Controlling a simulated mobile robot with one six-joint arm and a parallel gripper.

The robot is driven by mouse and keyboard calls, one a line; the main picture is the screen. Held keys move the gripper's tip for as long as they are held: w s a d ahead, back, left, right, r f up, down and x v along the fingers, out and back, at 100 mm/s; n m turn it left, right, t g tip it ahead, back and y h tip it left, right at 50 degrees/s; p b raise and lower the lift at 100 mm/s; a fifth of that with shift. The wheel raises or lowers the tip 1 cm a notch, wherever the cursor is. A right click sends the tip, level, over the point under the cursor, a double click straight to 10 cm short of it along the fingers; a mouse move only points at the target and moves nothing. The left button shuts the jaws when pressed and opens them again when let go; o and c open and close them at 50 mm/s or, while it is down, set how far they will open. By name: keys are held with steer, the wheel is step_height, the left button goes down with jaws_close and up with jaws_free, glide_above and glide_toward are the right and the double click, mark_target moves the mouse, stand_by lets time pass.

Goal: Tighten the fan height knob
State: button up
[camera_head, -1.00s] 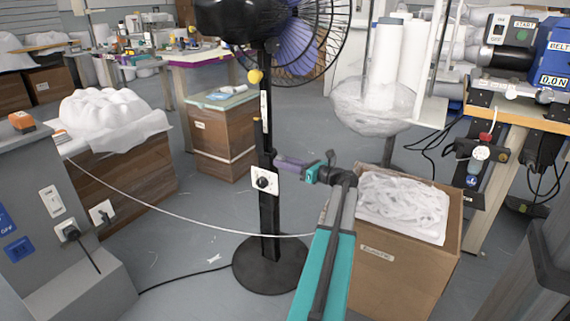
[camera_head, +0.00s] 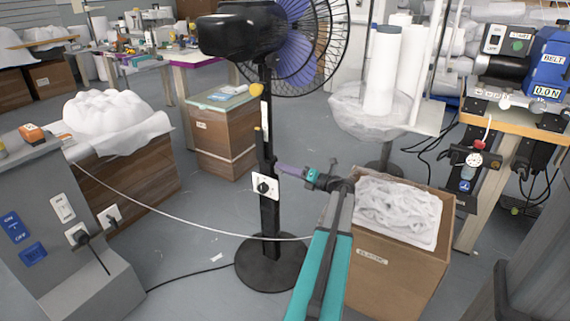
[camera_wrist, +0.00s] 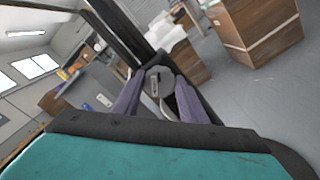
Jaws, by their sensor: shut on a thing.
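The black standing fan (camera_head: 240,32) has a blue-bladed guard and an upright black pole (camera_head: 268,215) on a round base. My gripper (camera_head: 278,169) reaches the pole from the right, just above the white control plate (camera_head: 265,187) with its black dial. In the wrist view, my gripper's two purple fingers (camera_wrist: 158,90) close around a small grey knob (camera_wrist: 157,76) at the pole.
An open cardboard box (camera_head: 395,262) with white material stands right of the pole, close under my arm. A wooden box (camera_head: 225,140) stands behind left. Floor around the fan base is mostly clear.

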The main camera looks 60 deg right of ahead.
steer(key=m+p, duration=1)
steer(key=shift+m+p, duration=0.3)
steer(key=shift+p, duration=0.1)
steer(key=shift+f, duration=0.15)
steer(key=o, duration=1.1)
steer(key=shift+c, duration=0.2)
steer(key=shift+d, duration=0.1)
steer(key=s, duration=1.3)
steer(key=shift+s+p, duration=0.3)
steer(key=shift+s, duration=0.1)
